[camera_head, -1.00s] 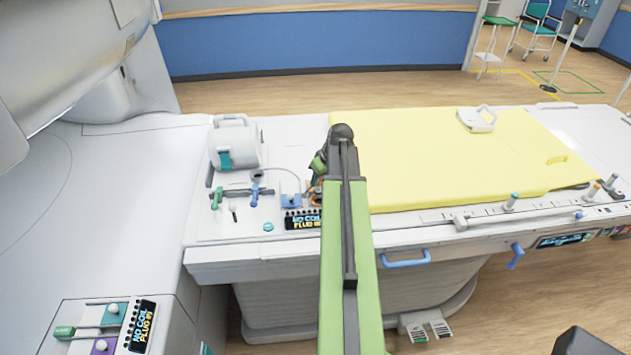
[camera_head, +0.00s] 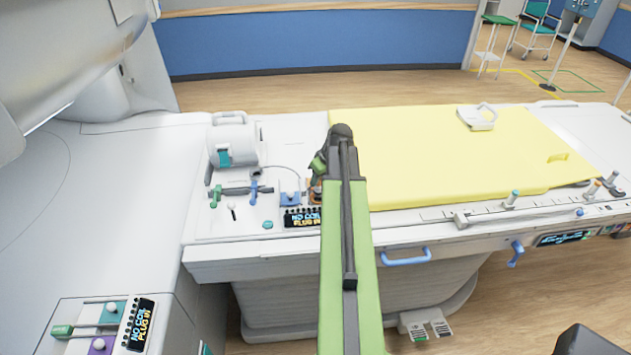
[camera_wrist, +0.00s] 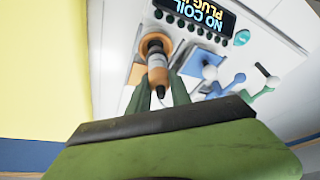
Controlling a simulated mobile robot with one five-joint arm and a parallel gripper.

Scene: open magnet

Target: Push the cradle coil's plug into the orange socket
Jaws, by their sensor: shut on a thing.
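My gripper (camera_wrist: 161,96) is shut on the plug (camera_wrist: 157,74), which has orange and grey bands. The plug's far end meets the round opening of the orange socket (camera_wrist: 138,73) in the wrist view. I cannot tell how deep it sits. In the head view my arm hides the plug and most of the gripper. A bit of the orange socket (camera_head: 313,190) shows left of the arm. The white coil (camera_head: 231,142) with a teal patch stands on the table's left part, and a thin cable arcs from near it toward the gripper.
A display reading "NO COIL PLUG IN" (camera_head: 301,217) lies in front of the sockets. A blue socket (camera_head: 290,198) is beside the orange one. Blue (camera_head: 254,190) and green (camera_head: 215,197) handles stand left. A yellow mat (camera_head: 450,160) covers the table's right part.

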